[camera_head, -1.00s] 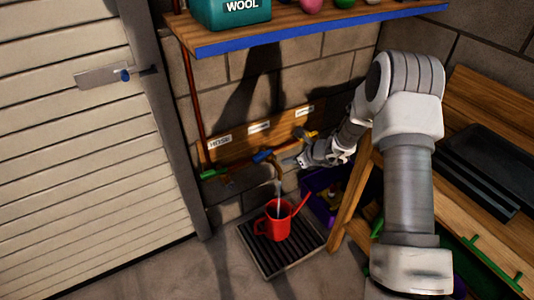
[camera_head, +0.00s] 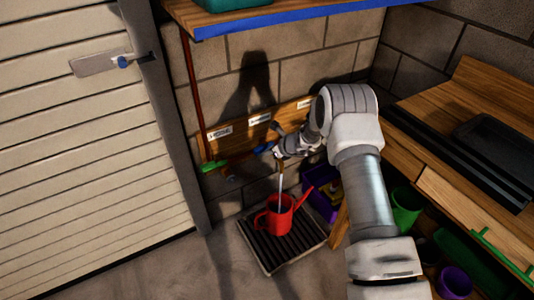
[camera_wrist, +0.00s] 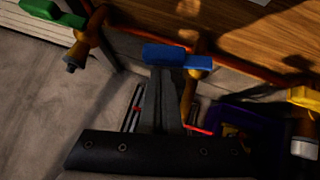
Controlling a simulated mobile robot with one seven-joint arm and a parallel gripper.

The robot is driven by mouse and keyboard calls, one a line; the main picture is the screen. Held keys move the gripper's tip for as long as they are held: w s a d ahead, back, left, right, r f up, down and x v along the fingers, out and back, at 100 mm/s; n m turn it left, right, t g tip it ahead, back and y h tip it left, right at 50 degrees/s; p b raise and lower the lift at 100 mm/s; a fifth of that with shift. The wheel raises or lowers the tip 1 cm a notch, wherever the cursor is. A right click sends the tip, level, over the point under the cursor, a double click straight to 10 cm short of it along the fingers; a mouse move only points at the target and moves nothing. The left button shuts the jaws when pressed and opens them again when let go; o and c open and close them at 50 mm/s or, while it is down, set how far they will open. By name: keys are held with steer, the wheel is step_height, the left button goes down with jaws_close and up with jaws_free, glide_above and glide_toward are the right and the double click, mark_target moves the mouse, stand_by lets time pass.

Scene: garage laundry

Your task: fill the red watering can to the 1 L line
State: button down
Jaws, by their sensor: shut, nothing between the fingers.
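The red watering can (camera_head: 280,218) stands upright on a black grated tray (camera_head: 262,252), spout to the right. A thin water stream (camera_head: 280,190) falls into it from the middle tap. The level and the 1 L line cannot be made out. The tap's blue handle (camera_head: 264,148) also shows in the wrist view (camera_wrist: 165,53). My gripper (camera_head: 277,151) is shut and empty, its tips right at the blue handle. In the wrist view the fingers (camera_wrist: 168,80) reach up to the handle's near side; whether they touch it is unclear. They hide most of the can.
A green-handled tap (camera_wrist: 52,12) is to the left and a yellow-handled tap (camera_wrist: 306,97) to the right. A purple crate (camera_head: 322,200) sits right of the tray, beside the wooden bench (camera_head: 440,170). A blue-edged shelf (camera_head: 290,20) hangs above. Floor left of the tray is clear.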

steer(key=shift+w+a, duration=0.15)
steer(key=shift+a, duration=0.1)
steer(key=shift+w+a+b, duration=0.25)
steer(key=shift+a+b, duration=0.05)
steer(key=shift+a, duration=0.65)
steer(key=shift+s+d, duration=0.1)
